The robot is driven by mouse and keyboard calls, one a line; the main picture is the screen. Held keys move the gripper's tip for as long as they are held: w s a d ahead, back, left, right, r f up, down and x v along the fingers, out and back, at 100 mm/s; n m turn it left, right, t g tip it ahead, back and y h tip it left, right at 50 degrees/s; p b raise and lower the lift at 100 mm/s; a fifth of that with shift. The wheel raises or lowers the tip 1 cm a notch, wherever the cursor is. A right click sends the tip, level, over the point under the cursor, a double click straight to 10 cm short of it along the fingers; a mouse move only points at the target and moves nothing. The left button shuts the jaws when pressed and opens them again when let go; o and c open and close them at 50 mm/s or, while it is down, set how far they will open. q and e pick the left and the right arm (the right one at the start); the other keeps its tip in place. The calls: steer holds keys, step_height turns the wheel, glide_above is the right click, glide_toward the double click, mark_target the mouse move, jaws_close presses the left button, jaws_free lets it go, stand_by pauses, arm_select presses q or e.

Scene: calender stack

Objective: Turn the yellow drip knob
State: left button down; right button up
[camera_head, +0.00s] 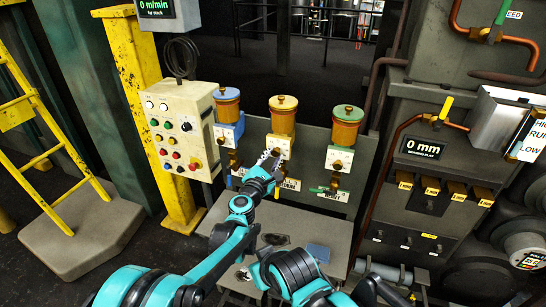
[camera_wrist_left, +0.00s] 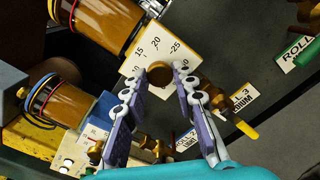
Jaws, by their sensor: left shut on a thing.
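The middle lubricator with a yellow cap (camera_head: 283,103) stands on a cream block (camera_head: 279,143) on the bench's back plate. In the left wrist view the cream block (camera_wrist_left: 151,50) carries a dial marked 15, 20, 25. The round brass drip knob (camera_wrist_left: 158,74) sits on its face. My left gripper (camera_head: 270,160) is at this block, with its two fingers (camera_wrist_left: 160,92) on either side of the knob, closed on it. In the head view the gripper hides the knob. My right gripper is not in view.
A lubricator with a blue block (camera_head: 228,130) stands left, and a green-capped one (camera_head: 347,125) stands right. A yellow-handled valve (camera_wrist_left: 245,130) lies close beside the gripper. A control box with buttons (camera_head: 181,130) is further left. The bench top (camera_head: 325,235) below is mostly clear.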

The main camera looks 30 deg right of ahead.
arm_select(q)
steer(key=m, duration=0.4)
steer(key=shift+m, duration=0.3)
steer(key=m, duration=0.4)
steer(key=shift+m+p, duration=0.3)
steer(key=m, duration=0.4)
steer(key=shift+m, duration=0.3)
steer(key=m, duration=0.4)
steer(key=shift+m, duration=0.4)
steer(key=c, duration=1.2)
jaws_free()
